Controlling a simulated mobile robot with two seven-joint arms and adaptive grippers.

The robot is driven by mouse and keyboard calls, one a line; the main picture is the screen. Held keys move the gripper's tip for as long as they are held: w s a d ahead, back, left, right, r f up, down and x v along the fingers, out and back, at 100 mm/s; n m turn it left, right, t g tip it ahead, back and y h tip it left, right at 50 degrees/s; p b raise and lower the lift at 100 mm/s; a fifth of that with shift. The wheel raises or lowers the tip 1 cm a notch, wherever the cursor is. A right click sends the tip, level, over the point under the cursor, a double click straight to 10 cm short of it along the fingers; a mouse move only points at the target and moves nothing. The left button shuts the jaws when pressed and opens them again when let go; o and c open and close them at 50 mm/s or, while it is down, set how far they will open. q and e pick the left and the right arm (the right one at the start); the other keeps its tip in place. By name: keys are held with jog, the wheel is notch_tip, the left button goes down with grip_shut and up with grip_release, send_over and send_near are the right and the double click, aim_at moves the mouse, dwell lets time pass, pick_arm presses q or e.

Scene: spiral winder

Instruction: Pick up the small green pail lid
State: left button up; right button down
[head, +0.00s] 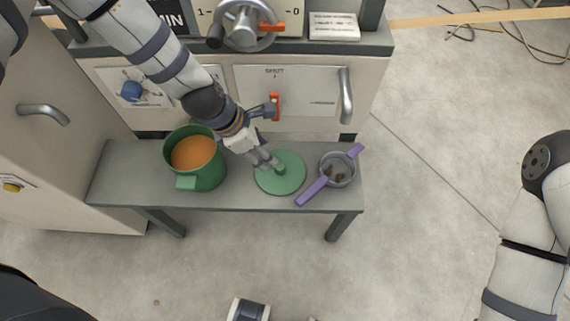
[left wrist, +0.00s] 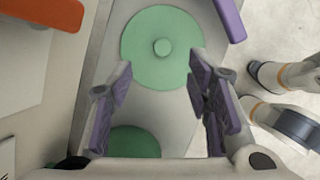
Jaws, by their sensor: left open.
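The green lid (head: 292,181), a flat round disc with a short knob (head: 281,169) in its middle, lies on the grey bench. It also shows in the left wrist view (left wrist: 143,65), with its knob (left wrist: 162,47) beyond the fingertips. My left gripper (head: 268,163) is low over the lid's left part, beside the knob. It is open and empty, its purple-padded fingers apart in the left wrist view (left wrist: 159,80). A green pail (head: 207,178) with orange contents stands to the left.
A small grey strainer-like pan (head: 334,172) with purple handles (head: 312,191) sits close to the lid's right. Behind the bench (head: 122,182) is a machine front with an orange lever (head: 274,106) and a metal handle (head: 346,95). The floor in front is mostly clear.

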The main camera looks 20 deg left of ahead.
aim_at(279, 167)
pick_arm(q)
jog(key=x, duration=0.3)
jog(key=b+x, duration=0.1)
jog(key=x, duration=0.5)
jog(key=shift+s+f+b, duration=0.2)
jog(key=shift+s+b, duration=0.15)
jog(key=shift+a+r, duration=0.1)
grip_shut()
pick_arm(e)
jog(key=shift+x, duration=1.15)
